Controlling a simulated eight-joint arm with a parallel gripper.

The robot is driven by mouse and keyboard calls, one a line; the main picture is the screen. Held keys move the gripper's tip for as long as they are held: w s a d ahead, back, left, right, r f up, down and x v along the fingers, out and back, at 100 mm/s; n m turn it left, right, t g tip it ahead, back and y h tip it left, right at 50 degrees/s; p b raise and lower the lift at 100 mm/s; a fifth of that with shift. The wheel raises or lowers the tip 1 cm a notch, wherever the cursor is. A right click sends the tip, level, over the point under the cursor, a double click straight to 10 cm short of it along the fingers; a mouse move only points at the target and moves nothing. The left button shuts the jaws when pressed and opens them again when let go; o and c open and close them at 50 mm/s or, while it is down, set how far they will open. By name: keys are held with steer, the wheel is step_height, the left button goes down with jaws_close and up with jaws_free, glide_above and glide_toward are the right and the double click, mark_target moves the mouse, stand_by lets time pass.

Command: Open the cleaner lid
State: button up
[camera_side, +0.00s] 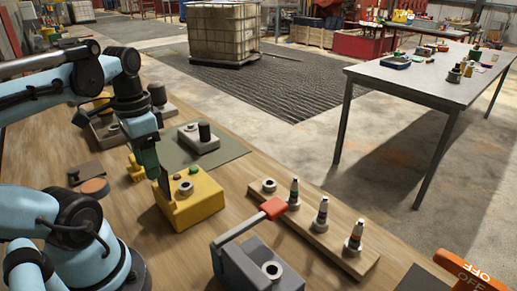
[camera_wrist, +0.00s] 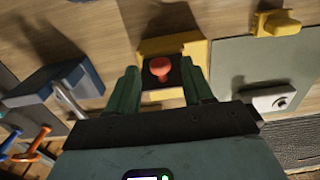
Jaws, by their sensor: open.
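The yellow box (camera_side: 192,204), which I take to be the cleaner, stands on the wooden bench in the side view. In the wrist view the yellow box (camera_wrist: 150,47) lies ahead of my gripper (camera_wrist: 160,75). A red knob (camera_wrist: 160,67) shows against a dark patch between the two open green fingers. Contact is not clear, and nothing is visibly gripped.
A grey block with a red-handled lever (camera_side: 238,228) stands at the front. A wooden rack (camera_side: 335,246) with several plugs is to its right. Behind the yellow box is a green mat (camera_side: 228,150) with a grey device (camera_side: 198,142). A small yellow block (camera_side: 136,169) stands left.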

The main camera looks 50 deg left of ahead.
steer(key=shift+f, duration=0.85)
steer(key=shift+c, duration=0.5)
jaws_close()
